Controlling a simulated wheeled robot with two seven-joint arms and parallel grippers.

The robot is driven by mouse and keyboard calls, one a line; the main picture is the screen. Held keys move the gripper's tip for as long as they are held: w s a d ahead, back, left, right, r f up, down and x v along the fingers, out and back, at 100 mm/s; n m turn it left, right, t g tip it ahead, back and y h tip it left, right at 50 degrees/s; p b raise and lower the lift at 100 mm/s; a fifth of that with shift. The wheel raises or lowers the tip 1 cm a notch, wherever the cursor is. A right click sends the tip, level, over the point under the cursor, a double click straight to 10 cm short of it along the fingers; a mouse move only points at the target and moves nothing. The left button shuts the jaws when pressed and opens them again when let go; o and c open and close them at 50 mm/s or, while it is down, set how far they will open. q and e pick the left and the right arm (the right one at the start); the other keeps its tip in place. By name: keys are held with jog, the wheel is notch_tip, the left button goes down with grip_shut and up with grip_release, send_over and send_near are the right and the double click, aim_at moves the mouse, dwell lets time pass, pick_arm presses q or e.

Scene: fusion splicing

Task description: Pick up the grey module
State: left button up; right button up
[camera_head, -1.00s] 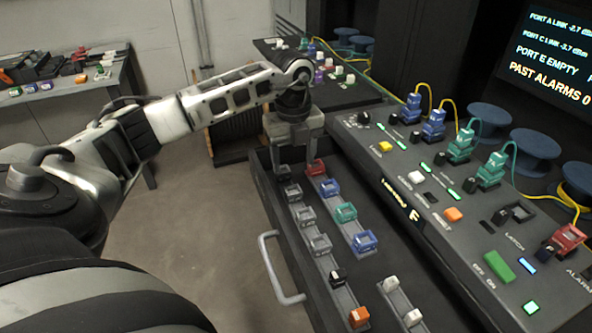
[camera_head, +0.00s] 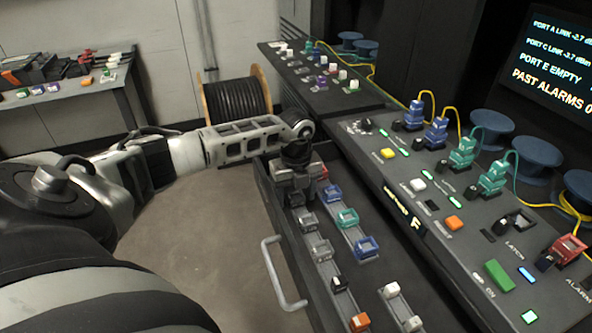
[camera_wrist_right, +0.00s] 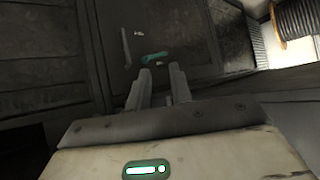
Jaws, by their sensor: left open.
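Two grey modules, a nearer one (camera_head: 320,248) and a farther one (camera_head: 307,220), sit in the left row of the open drawer in the head view. My left gripper (camera_head: 295,202) is open and points down over the far end of that row, just beyond the farther grey module. Its body covers the far-end slots, so I cannot tell what is between or under its fingers. In the right wrist view my right gripper (camera_wrist_right: 160,76) has its fingers apart with nothing seen between them.
Blue (camera_head: 332,193) and green (camera_head: 347,217) modules fill the row to the right. A black module (camera_head: 339,284) and an orange one (camera_head: 358,322) are nearer. The drawer handle (camera_head: 283,273) is at left; the panel (camera_head: 420,170) rises at right.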

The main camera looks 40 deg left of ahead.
pick_arm(q)
jog(key=c, duration=0.9)
jog(key=shift+r, duration=0.15)
